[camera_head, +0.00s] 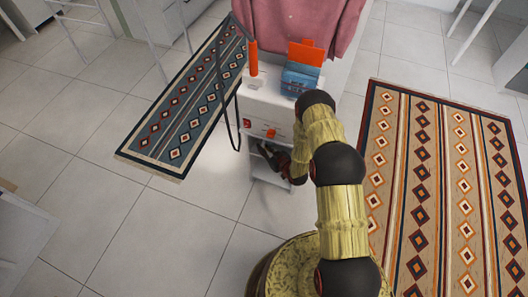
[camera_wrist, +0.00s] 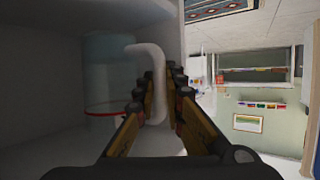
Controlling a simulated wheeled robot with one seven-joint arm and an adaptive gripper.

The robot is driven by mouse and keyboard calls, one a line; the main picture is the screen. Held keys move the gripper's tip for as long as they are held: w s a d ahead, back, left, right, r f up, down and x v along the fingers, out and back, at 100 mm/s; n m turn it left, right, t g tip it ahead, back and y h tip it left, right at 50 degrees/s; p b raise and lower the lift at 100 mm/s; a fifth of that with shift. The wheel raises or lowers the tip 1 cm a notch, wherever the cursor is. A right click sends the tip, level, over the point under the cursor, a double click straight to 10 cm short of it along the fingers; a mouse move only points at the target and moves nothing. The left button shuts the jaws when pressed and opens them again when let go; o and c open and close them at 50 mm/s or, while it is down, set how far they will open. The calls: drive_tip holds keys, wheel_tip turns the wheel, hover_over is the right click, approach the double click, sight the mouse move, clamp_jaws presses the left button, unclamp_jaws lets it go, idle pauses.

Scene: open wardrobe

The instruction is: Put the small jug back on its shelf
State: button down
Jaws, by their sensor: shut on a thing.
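The small jug (camera_wrist: 107,70) shows in the wrist view as a dim, bluish body with a thin red line low on it and a pale curved handle (camera_wrist: 155,70). My gripper (camera_wrist: 157,92) is shut on this handle, with a finger on each side. The jug is inside a shaded white compartment (camera_wrist: 35,60). I cannot tell whether its base touches the shelf. In the head view my gripper (camera_head: 270,155) is at the open lower part of the narrow white cabinet (camera_head: 262,113); the jug cannot be made out there.
On the cabinet top are an orange upright object (camera_head: 253,58) and blue and orange box-like items (camera_head: 301,77). A pink cloth (camera_head: 305,22) hangs behind. A dark strap (camera_head: 222,90) hangs left of the cabinet. Patterned rugs lie left (camera_head: 190,105) and right (camera_head: 445,190); tiled floor is clear at front left.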

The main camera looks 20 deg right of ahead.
drive_tip(key=shift+w+d, duration=0.25)
drive_tip(key=shift+w+d+b, duration=0.3)
drive_tip(key=shift+w, duration=0.15)
drive_tip(key=f+b, duration=0.1)
drive_tip(key=f, duration=0.1)
drive_tip(key=f+b, duration=0.1)
drive_tip(key=shift+s+a+f, duration=0.15)
drive_tip(key=shift+s+f, duration=0.05)
drive_tip(key=shift+f, duration=0.15)
drive_tip(key=shift+r, duration=0.15)
drive_tip(key=c, duration=1.9)
unclamp_jaws()
